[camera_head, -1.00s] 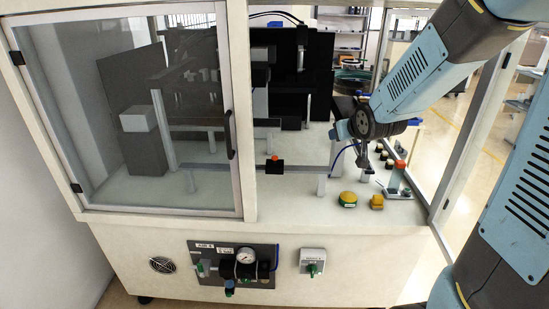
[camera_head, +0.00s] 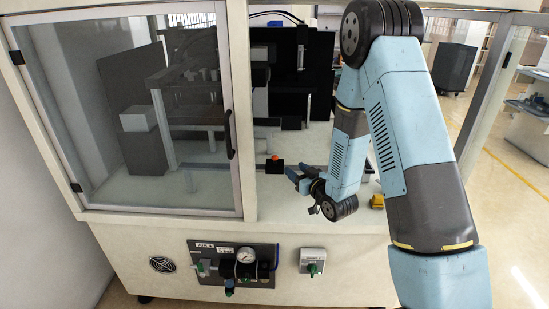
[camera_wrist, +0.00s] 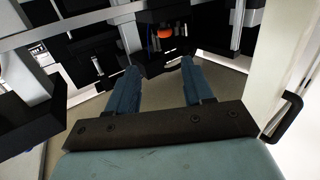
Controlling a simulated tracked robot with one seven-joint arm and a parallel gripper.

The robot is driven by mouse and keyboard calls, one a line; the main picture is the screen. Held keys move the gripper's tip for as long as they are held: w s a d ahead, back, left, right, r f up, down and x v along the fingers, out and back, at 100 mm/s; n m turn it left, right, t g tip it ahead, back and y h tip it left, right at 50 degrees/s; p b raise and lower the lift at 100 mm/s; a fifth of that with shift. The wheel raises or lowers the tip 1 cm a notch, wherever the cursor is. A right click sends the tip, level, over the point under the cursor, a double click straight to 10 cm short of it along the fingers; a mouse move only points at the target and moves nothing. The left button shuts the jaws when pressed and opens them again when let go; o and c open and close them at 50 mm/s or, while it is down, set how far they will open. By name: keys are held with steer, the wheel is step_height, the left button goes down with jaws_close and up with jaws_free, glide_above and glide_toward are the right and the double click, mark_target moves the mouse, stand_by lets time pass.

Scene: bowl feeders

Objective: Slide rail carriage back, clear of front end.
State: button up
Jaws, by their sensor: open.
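The rail carriage (camera_head: 274,167) is a small black block with an orange knob on top. It sits on the thin grey rail (camera_head: 220,167) inside the cabinet, just right of the door post. In the wrist view, a black block with an orange top (camera_wrist: 165,32), which looks like the carriage, lies ahead of the fingertips. My gripper (camera_head: 291,178) is just right of the carriage, with its fingers pointing toward it. The wrist view shows its two blue fingers (camera_wrist: 159,68) apart, with nothing between them. Contact with the carriage cannot be told. My arm hides the rail's right part.
The glazed door (camera_head: 130,120) stands left of the opening; its handle (camera_head: 231,135) also shows in the wrist view (camera_wrist: 287,118). A yellow button box (camera_head: 377,201) is right of my gripper. Dark machinery (camera_head: 290,75) fills the back. The near deck (camera_head: 285,208) is clear.

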mark_target(277, 158)
steer(key=shift+y, duration=0.3)
steer(key=x, duration=0.9)
steer(key=f+x, duration=0.1)
steer(key=x, duration=0.3)
steer(key=shift+w+a, duration=0.15)
steer(key=shift+a, duration=0.2)
steer(key=shift+c, duration=0.3)
jaws_close()
